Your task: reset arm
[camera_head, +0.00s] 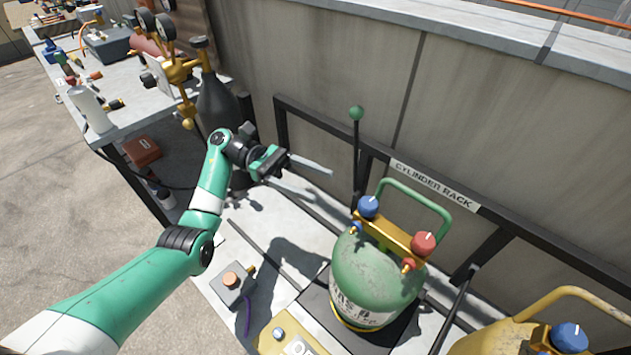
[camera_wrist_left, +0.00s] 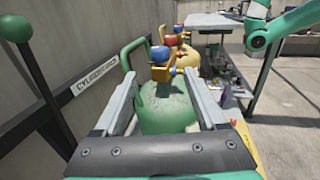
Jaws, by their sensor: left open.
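My left gripper (camera_head: 322,188) is open and empty, held in the air in front of the cylinder rack (camera_head: 435,185). Its two grey fingers are spread apart, and they also show in the left wrist view (camera_wrist_left: 160,78). A green cylinder (camera_head: 375,275) with a blue and a red knob stands to the right of and below the gripper in the head view. In the wrist view, the green cylinder (camera_wrist_left: 168,107) appears between and beyond the fingers. No contact shows. A teal arm link, apparently of my right arm, shows at the wrist view's upper right; its gripper does not show.
A lever with a green ball (camera_head: 356,113) rises beside the gripper. A dark cylinder (camera_head: 217,105) with gauges stands behind my left arm. A yellow cylinder (camera_head: 500,339) is at lower right. A small grey box (camera_head: 233,289) lies below. A cluttered workbench (camera_head: 135,115) is at upper left.

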